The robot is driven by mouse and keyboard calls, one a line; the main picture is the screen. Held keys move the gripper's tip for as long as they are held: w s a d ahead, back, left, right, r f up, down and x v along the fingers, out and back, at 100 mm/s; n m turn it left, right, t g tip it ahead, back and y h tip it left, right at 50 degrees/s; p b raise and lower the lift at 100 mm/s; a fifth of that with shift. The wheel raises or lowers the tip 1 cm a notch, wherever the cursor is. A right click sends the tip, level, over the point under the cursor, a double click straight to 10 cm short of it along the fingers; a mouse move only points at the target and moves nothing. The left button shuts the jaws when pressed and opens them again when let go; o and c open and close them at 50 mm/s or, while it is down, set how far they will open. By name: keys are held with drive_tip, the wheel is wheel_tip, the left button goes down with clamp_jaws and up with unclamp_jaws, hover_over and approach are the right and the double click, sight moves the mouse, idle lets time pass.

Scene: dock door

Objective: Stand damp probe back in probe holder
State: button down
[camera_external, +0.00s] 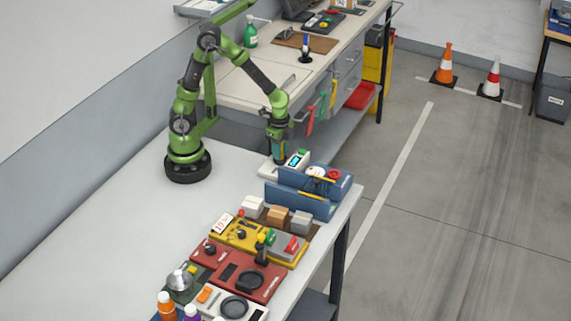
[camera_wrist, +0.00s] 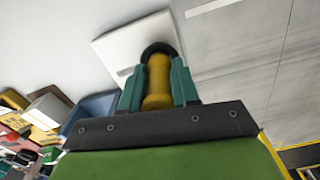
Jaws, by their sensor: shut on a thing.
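My gripper (camera_external: 279,152) points down over the white base (camera_external: 266,172) at the right edge of the bench. In the wrist view my gripper (camera_wrist: 158,66) has its teal fingers shut on the sides of a yellow cylindrical handle, which I take for the damp probe (camera_wrist: 158,88). A black round part (camera_wrist: 160,47) shows at the handle's far end, over the white base (camera_wrist: 118,44). I cannot tell whether this is the probe's collar or the holder, nor whether the probe is seated. The probe's tip is hidden.
A white meter (camera_external: 298,159) with a lit screen and green top is close right of my gripper. A blue divided tray (camera_external: 302,202) is just in front. Small boxes (camera_external: 278,216), yellow and red kits fill the bench's right edge. The bench's left side is clear.

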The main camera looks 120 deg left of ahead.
drive_tip(key=shift+f, duration=0.25)
drive_tip(key=c, duration=0.8)
unclamp_jaws()
drive_tip(key=shift+f, duration=0.1)
wheel_tip(320, 180, up, 13)
drive_tip(key=shift+f, duration=0.2)
drive_tip(key=shift+s+d+r+m+t+y, duration=0.35)
drive_tip(key=shift+s+d+r+t, duration=0.7)
drive_tip(key=shift+d, duration=1.05)
drive_tip(key=shift+s+d+r+m+t+y, duration=0.35)
drive_tip(key=shift+s+d+r+t, duration=0.25)
drive_tip(key=shift+d+r+t, duration=1.2)
drive_tip(key=shift+s+d+r+m+t+y, duration=0.35)
drive_tip(key=shift+s+d+r+t, duration=0.55)
drive_tip(key=shift+d, duration=1.55)
drive_tip(key=shift+w+r, duration=0.1)
